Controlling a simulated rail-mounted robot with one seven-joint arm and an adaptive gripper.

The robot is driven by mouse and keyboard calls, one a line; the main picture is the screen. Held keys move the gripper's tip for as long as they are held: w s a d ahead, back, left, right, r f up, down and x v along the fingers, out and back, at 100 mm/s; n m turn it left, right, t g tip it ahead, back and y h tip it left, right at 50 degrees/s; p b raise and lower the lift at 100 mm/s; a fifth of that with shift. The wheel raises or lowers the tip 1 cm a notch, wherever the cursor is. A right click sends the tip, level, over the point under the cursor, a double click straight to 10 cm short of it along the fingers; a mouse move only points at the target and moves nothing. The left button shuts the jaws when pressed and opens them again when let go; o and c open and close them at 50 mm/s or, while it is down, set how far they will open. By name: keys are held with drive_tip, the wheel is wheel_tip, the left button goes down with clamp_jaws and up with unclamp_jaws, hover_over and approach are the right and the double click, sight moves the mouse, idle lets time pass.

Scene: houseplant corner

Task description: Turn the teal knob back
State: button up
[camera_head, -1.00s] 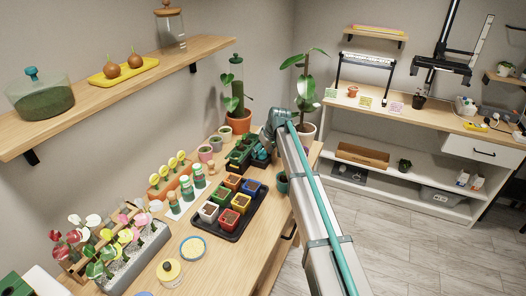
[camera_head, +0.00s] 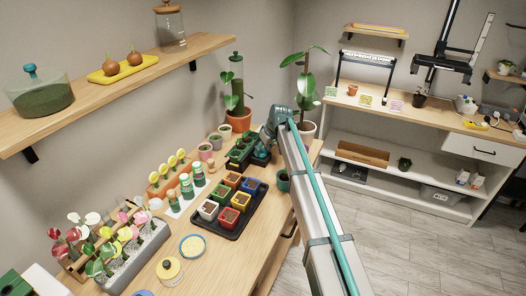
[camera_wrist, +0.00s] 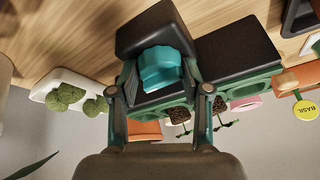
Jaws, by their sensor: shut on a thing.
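The teal knob (camera_wrist: 160,68) shows in the wrist view, between the two fingers of my gripper (camera_wrist: 162,82). The fingers are shut on its sides. The knob sits by a dark block (camera_wrist: 150,30) and a green planter (camera_wrist: 262,82) with a dark top. In the head view my gripper (camera_head: 262,148) is low over the green planter (camera_head: 240,154) at the far part of the wooden table. There the wrist hides most of the knob, and its turned angle cannot be told.
A black tray (camera_head: 227,230) of coloured square pots stands just in front of the planter. White-and-green bottles (camera_head: 198,172) stand left of it, and potted plants (camera_head: 237,118) behind. A teal pot (camera_head: 283,181) is close to my arm at the table's right edge.

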drive_tip(key=n, duration=0.1)
drive_tip(key=n+g+b, duration=0.1)
drive_tip(key=n+b, duration=0.1)
drive_tip(key=shift+w+f+n+y, duration=0.1)
drive_tip(key=shift+w+n+y, duration=0.2)
drive_tip(key=shift+n, duration=0.1)
drive_tip(key=n+g+b, duration=0.2)
drive_tip(key=n, duration=0.2)
drive_tip(key=shift+w+n, duration=0.1)
drive_tip(key=shift+n, duration=0.2)
drive_tip(key=n+g+b, duration=0.1)
drive_tip(key=n, duration=0.3)
drive_tip(key=shift+w+g+b, duration=0.1)
drive_tip(key=shift+g+b, duration=0.3)
drive_tip(key=shift+a+n+g+h+b, duration=0.1)
drive_tip(key=shift+n+g+h+b, duration=0.35)
drive_tip(key=shift+n, duration=0.95)
drive_tip(key=o, duration=1.2)
drive_tip(key=shift+c, duration=0.2)
drive_tip(key=shift+r, duration=0.25)
